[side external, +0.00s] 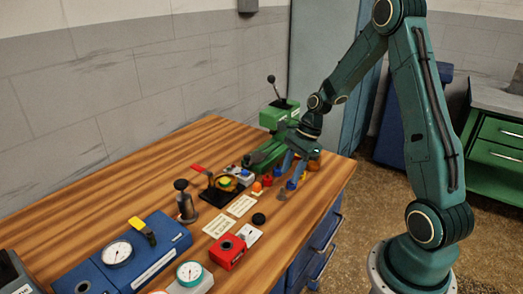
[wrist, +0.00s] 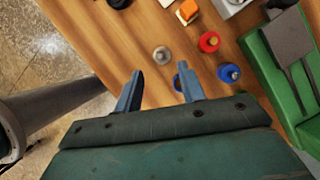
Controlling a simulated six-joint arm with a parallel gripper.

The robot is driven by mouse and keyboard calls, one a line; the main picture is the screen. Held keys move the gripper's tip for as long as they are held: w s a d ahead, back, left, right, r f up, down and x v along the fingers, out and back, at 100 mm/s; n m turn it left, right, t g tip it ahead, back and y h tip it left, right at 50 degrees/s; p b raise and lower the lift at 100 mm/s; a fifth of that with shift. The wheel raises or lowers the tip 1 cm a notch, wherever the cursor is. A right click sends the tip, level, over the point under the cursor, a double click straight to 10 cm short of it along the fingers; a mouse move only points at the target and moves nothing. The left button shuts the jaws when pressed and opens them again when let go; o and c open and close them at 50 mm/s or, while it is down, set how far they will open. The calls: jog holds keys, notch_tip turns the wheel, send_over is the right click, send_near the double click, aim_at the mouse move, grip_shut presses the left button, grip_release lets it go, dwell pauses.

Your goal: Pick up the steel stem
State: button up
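A small silver-grey round piece, which looks like the steel stem (wrist: 161,55), stands on the wooden table in the wrist view. It lies just beyond my fingertips, roughly centred between them. In the side view, a small grey piece (side external: 283,196) near the table's front edge appears to be the same stem. My gripper (wrist: 160,78) is open and empty, its two blue fingers spread apart. In the side view my gripper (side external: 293,168) points down above the table's right end, and the stem is apart from it.
Red (wrist: 208,42) and blue (wrist: 228,73) knobs stand to the right, with an orange block (wrist: 187,12) farther off. A green press (side external: 281,117) stands behind. The table edge is close on the left.

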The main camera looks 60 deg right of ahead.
aim_at(282, 188)
jog(key=shift+x, duration=0.9)
jog(key=shift+x, duration=2.6)
jog(key=shift+w+a+r, duration=0.1)
jog(key=shift+w, duration=0.05)
jog(key=shift+c, duration=0.4)
jog(key=c, duration=0.7)
